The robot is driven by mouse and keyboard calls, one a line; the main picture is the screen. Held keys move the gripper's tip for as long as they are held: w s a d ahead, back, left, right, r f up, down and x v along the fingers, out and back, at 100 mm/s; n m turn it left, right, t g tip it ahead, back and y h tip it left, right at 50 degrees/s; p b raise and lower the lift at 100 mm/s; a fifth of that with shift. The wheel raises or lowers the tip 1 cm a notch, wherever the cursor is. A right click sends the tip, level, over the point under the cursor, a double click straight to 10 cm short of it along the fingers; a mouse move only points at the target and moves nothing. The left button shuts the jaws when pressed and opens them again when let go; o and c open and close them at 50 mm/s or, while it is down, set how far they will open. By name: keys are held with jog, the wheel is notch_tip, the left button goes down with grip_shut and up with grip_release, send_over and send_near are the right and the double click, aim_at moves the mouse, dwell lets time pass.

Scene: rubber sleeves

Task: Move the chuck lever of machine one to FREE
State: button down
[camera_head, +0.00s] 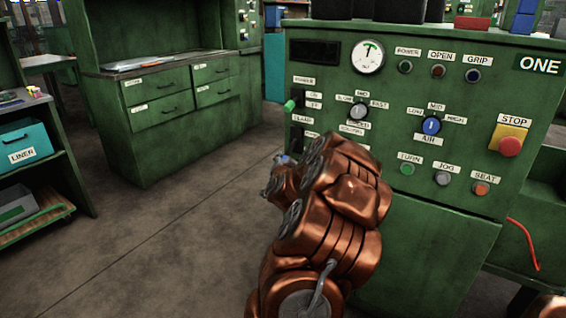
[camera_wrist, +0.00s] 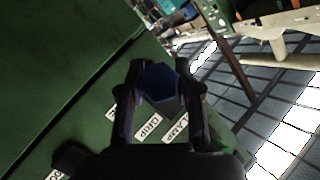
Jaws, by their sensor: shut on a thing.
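In the wrist view a dark blue faceted knob (camera_wrist: 162,82), which I take to be the chuck lever's handle, sits between the two black fingers of my gripper (camera_wrist: 166,72). The fingers are shut on it from both sides. Labels GRIP and CLAMP show on the green panel behind it. In the head view my gripper (camera_head: 281,165) is at the lower left edge of the control panel of machine ONE (camera_head: 400,125). My copper arm covers part of the panel there. Which label the lever points at cannot be told.
A green-tipped lever (camera_head: 291,105) sticks out just above on the panel's left edge. Knobs, buttons and a red stop button (camera_head: 510,146) are to the right. A green drawer cabinet (camera_head: 185,125) and a shelf with a teal LINER bin (camera_head: 25,145) stand left. Floor between is clear.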

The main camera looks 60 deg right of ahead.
jog(key=shift+s+d, duration=0.1)
jog(key=c, duration=0.8)
grip_release()
jog(key=shift+o, duration=0.2)
jog(key=f+v, duration=0.1)
jog(key=v, duration=0.6)
jog(key=shift+a+r, duration=0.3)
jog(key=shift+r, duration=0.15)
